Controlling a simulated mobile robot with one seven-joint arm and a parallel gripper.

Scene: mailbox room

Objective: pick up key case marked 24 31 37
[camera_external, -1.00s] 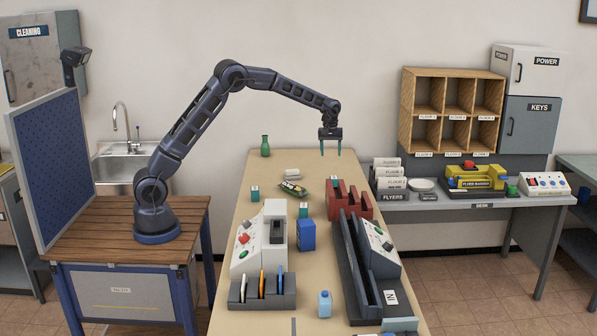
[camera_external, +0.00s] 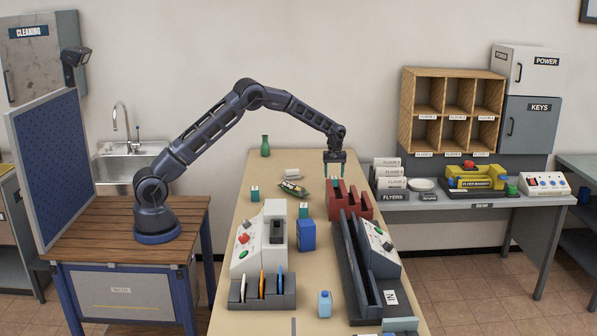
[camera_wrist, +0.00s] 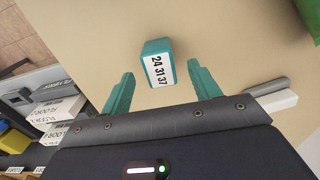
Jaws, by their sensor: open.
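The key case marked 24 31 37 (camera_wrist: 157,68) is a small teal block with a white label. In the wrist view it stands on the tan table just beyond my gripper (camera_wrist: 159,70), lined up with the gap between the teal fingers. My gripper is open and empty, and neither finger appears to touch the case. In the external view my gripper (camera_external: 335,174) points down above the far right part of the table (camera_external: 240,215), directly over a small teal case. The number cannot be read in that view.
A red slotted holder (camera_external: 362,207) stands close in front of my gripper. Other teal cases stand nearby, one at the left (camera_external: 255,193) and one nearer the camera (camera_external: 303,210).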

